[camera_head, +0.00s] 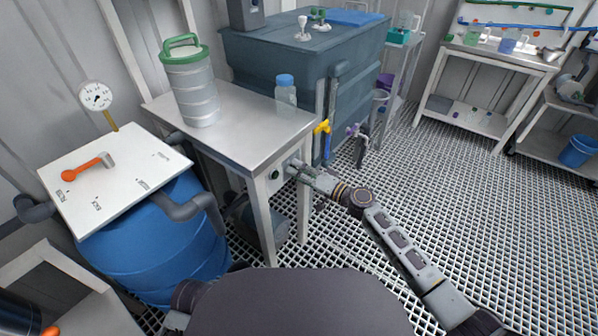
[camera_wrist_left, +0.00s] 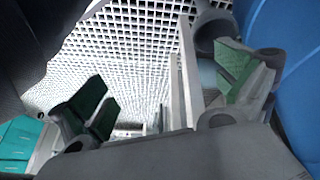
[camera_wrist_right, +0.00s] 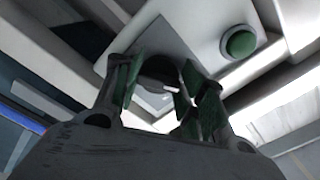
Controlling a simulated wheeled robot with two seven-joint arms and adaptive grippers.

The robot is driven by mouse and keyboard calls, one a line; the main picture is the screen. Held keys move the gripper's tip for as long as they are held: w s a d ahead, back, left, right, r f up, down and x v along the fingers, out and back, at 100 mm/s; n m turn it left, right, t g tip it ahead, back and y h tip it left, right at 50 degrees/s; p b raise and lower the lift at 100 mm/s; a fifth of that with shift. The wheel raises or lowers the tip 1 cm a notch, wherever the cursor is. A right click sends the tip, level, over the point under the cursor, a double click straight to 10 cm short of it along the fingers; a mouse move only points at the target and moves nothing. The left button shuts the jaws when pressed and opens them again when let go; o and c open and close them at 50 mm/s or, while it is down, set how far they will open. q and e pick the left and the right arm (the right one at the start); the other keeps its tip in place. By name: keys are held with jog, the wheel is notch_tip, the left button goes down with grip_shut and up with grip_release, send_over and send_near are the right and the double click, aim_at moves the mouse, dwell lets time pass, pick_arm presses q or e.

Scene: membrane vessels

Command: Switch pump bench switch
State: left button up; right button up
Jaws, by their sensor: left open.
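The pump bench switch (camera_wrist_right: 156,72) is a round dark knob with a small white mark, on a pale plate under the steel-topped bench (camera_head: 243,135). My right gripper (camera_head: 296,168) is at the bench's front right corner. In the right wrist view its green-padded fingers (camera_wrist_right: 160,88) are on either side of the knob, close in, and seem shut on it; the fingers partly hide the knob. A green round button (camera_wrist_right: 240,43) sits to the right of the switch. My left gripper (camera_wrist_left: 166,100) is open and empty above the grating floor, beside the blue barrel.
A metal canister (camera_head: 190,90) and blue-capped bottle (camera_head: 285,90) stand on the bench. A dark tank (camera_head: 270,55) is behind. The grating floor (camera_head: 460,220) at right is clear.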

jog(key=shift+c, duration=0.9)
